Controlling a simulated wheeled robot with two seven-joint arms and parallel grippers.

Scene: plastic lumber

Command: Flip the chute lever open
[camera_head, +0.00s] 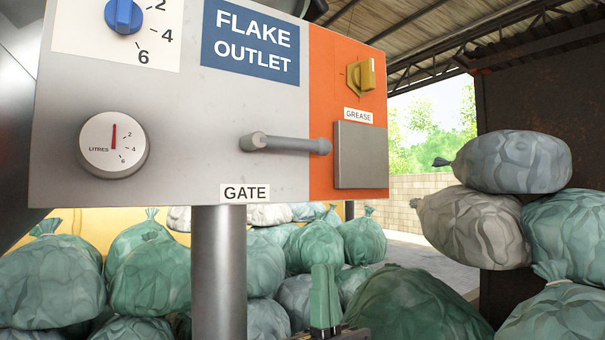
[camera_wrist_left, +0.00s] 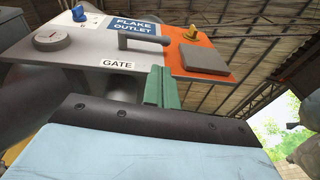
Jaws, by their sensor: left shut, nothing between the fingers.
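The grey gate lever (camera_head: 290,144) lies horizontal on the outlet panel, above the GATE label (camera_head: 245,192). Its pivot is at the left and its darker knob at the right, over the orange section. In the left wrist view the lever (camera_wrist_left: 143,39) also lies across the panel. My left gripper (camera_head: 325,298) is below the panel, right of the grey post, with green fingers pointing up. The fingers are together and empty, apart from the lever. My right gripper is not in view.
The panel (camera_head: 200,130) carries a blue knob (camera_head: 123,16), a litres gauge (camera_head: 113,145), a yellow grease knob (camera_head: 361,77) and a grey box (camera_head: 360,155). A grey post (camera_head: 218,270) stands below it. Several stuffed bags (camera_head: 150,275) fill the space below and right.

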